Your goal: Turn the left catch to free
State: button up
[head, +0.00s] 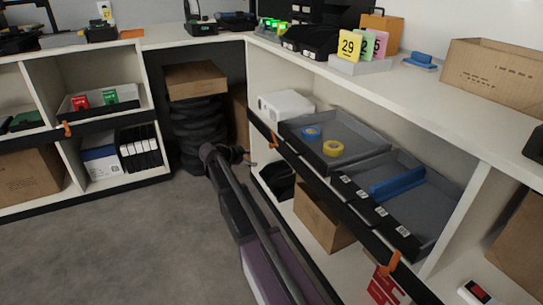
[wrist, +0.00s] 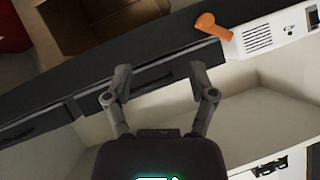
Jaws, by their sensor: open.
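The left catch is an orange lever (head: 273,140) at the left end of the dark front bar of the right-hand shelf. An orange lever with a rounded end (wrist: 212,25) also shows in the wrist view, on the dark bar beside a white vented box. A second orange catch (head: 391,262) sits at the bar's right end. My gripper (wrist: 160,78) is open and empty, its two fingers apart and pointing at the dark bar. The lever lies above and right of the fingertips in the wrist view, apart from them.
Behind the bar, grey trays (head: 372,150) hold blue and yellow tape rolls and a blue block. The white box (head: 286,104) stands near the left catch. Another orange catch (head: 67,129) is on the left shelf. The grey floor (head: 120,240) at left is clear.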

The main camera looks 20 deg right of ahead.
aim_at(270, 146)
jog(key=w+m+t+h+b, duration=0.1)
jog(key=w+m+h+b, duration=0.1)
jog(key=w, duration=0.5)
jog(key=shift+d+m+h+b, duration=0.3)
jog(key=shift+d+m+b, duration=0.2)
jog(key=shift+m, duration=0.5)
jog(key=shift+f, duration=0.1)
jog(key=b+x, duration=0.4)
jog(key=x, duration=0.9)
jog(key=shift+w+d+f, duration=0.15)
jog(key=shift+w+d, duration=0.05)
jog(key=shift+d, duration=0.1)
jog(key=c, duration=1)
jog(key=shift+d, duration=0.2)
grip_shut()
jog(key=shift+a, duration=0.15)
